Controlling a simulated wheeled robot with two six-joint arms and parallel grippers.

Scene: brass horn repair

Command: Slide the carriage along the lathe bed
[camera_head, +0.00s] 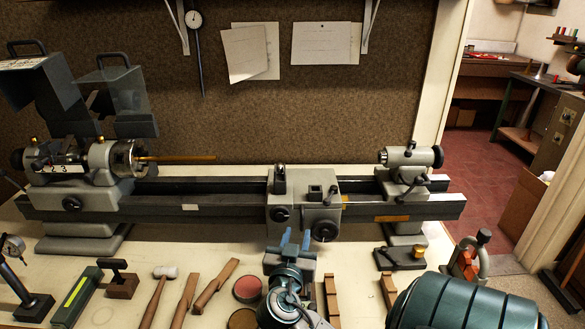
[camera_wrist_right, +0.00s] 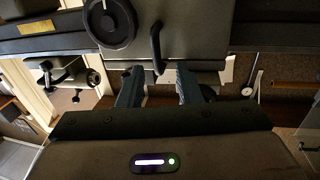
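The lathe carriage (camera_head: 304,204) is a grey block with knobs, sitting across the dark lathe bed (camera_head: 225,203) right of its middle. Its round handwheel (camera_head: 325,232) is on the front and shows large in the right wrist view (camera_wrist_right: 108,22). My right gripper (camera_head: 295,240) is in front of the carriage, its blue fingers pointing up at it. In the right wrist view its fingers (camera_wrist_right: 158,82) are apart. A dark lever (camera_wrist_right: 157,48) on the carriage lines up with the gap between them; I cannot tell whether it is inside the gap. My left gripper is not in view.
The headstock (camera_head: 105,160) stands at the bed's left end with a thin rod (camera_head: 180,158) in its chuck. The tailstock (camera_head: 405,165) is at the right end. A mallet (camera_head: 162,280) and wooden blocks lie on the bench in front. Bare bed lies left of the carriage.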

